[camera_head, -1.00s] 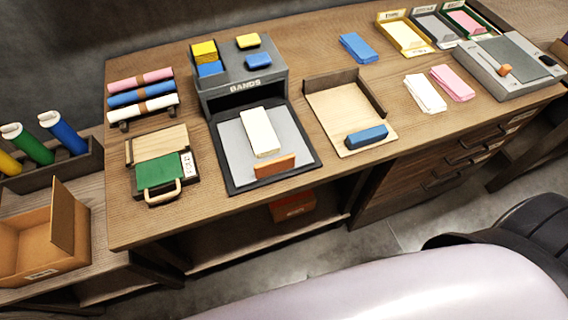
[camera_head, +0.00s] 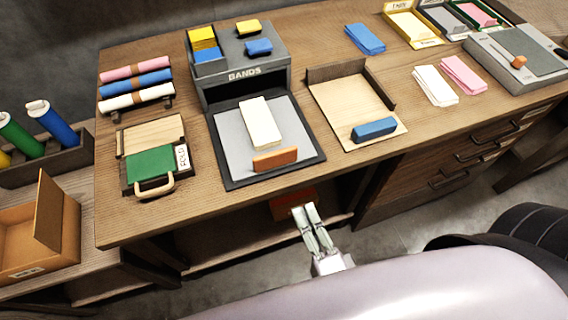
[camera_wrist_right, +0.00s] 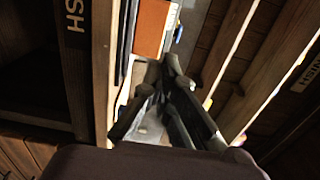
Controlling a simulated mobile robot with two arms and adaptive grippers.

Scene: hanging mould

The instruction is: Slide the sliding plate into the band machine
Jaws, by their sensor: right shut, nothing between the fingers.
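The band machine (camera_head: 240,77) is a dark grey box marked BANDS on the table, with an open slot in its front. The light grey sliding plate (camera_head: 232,140) lies pulled out in front of the slot. A cream stack (camera_head: 260,122) lies on the plate, and an orange handle (camera_head: 275,158) stands at its front edge. My right gripper (camera_head: 305,208) is shut and empty, in front of the table edge and below the handle. In the right wrist view, the right gripper (camera_wrist_right: 160,65) points up toward the orange handle (camera_wrist_right: 150,28), apart from it. My left gripper is not in view.
A wooden tray (camera_head: 345,98) with a blue block (camera_head: 374,129) stands right of the plate. A green folding press (camera_head: 150,165) stands left. The table's front edge lies between my right gripper and the plate. An orange box (camera_head: 290,203) sits below the table.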

